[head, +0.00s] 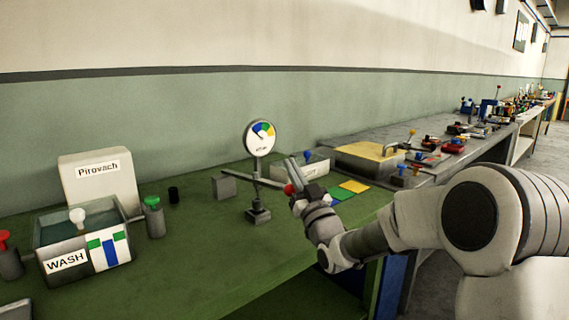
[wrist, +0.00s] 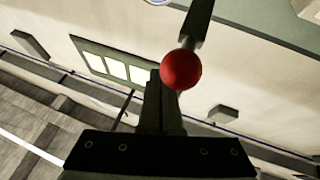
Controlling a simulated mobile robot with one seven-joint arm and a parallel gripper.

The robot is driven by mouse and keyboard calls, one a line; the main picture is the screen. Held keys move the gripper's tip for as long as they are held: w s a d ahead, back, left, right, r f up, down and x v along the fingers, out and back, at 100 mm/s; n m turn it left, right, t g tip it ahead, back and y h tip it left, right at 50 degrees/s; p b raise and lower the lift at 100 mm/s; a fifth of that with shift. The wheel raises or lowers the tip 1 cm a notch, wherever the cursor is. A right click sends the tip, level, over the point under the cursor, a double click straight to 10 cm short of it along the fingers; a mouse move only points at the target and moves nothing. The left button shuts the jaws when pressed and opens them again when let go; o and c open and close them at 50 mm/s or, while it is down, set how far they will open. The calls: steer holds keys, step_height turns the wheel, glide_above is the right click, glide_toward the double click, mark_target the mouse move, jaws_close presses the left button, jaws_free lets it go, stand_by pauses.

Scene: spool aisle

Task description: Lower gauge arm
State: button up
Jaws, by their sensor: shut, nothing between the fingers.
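The gauge (head: 260,138) stands on the green bench, with a round white dial on a post and a dark base. Its grey gauge arm (head: 268,182) reaches right from the post, sloping slightly down, and ends in a red ball (head: 289,189). My gripper (head: 293,170) is shut and empty beside the ball. In the wrist view the red ball (wrist: 181,69) overlaps the tip of my shut fingers (wrist: 158,85), and the dark gauge arm (wrist: 199,22) runs up from it. I cannot tell whether the fingers touch the ball.
A grey block (head: 224,187) is left of the gauge post. A WASH tank (head: 82,243), a Pirovach box (head: 100,183) and a green-topped bottle (head: 154,216) stand further left. Coloured tiles (head: 354,186) and a labelled bin (head: 313,170) lie behind my gripper. The front middle bench is clear.

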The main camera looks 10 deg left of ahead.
steer(key=o, duration=1)
steer(key=shift+s+a, duration=0.1)
steer(key=shift+a, duration=0.3)
steer(key=p+v, duration=0.1)
steer(key=v, duration=1.6)
steer(key=shift+s+d, duration=0.15)
steer(key=shift+s, duration=0.05)
